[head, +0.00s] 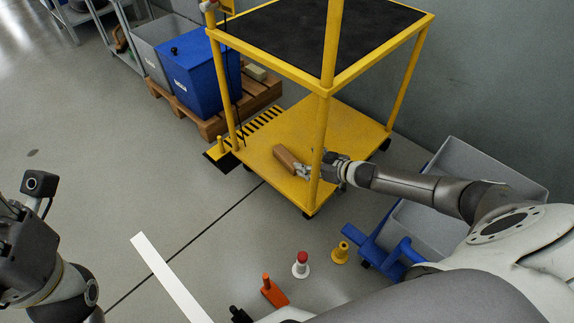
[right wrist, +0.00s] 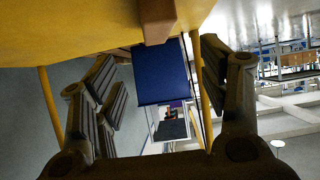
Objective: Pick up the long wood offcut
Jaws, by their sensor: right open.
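The long wood offcut (head: 290,160) is a brown block lying on the yellow lower deck (head: 262,140) of a cart. My right gripper (head: 305,170) is open just beyond the offcut's near right end, low over the deck. In the right wrist view the offcut (right wrist: 156,20) shows at the top centre, ahead of and between the spread fingers (right wrist: 160,85); no finger visibly touches it. A cart post partly hides my right wrist in the head view. My left gripper (head: 25,245) is partly in view at the left edge; its fingers cannot be made out.
The cart's posts and black-topped upper shelf (head: 325,30) stand around and above the deck. A blue bin (head: 200,75) sits on a pallet (head: 215,125) behind. A grey crate (head: 500,165) lies right. Small coloured pieces stand on the floor in front. Floor at left is clear.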

